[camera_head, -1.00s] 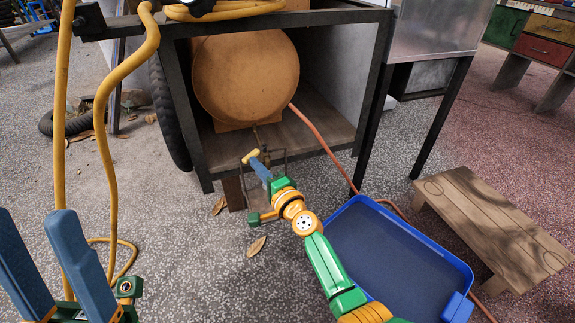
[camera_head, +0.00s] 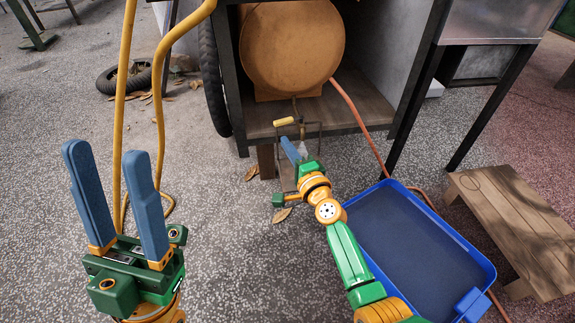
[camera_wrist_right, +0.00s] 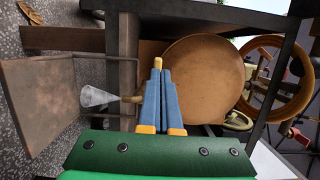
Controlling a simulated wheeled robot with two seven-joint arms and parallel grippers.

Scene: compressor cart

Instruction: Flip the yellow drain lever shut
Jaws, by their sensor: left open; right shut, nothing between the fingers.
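The yellow drain lever (camera_head: 284,121) sits below the round tan tank (camera_head: 291,48), beside a thin brass drain pipe (camera_head: 299,115). In the right wrist view the lever's yellow end (camera_wrist_right: 157,62) shows just beyond the fingertips; contact is unclear. A pale cone (camera_wrist_right: 97,97) spreads from the brass outlet (camera_wrist_right: 132,99). My right gripper (camera_head: 284,139) is shut and empty, its blue fingers just below the lever in the head view; it also fills the middle of the right wrist view (camera_wrist_right: 160,75). My left gripper (camera_head: 107,150) is open and empty, raised at the lower left.
The dark cart frame (camera_head: 240,95) surrounds the tank. A wire-framed holder (camera_head: 319,138) stands near my right fingers. A blue tray (camera_head: 420,235) and a wooden stool (camera_head: 520,230) are at right. A yellow hose (camera_head: 160,90) hangs at left.

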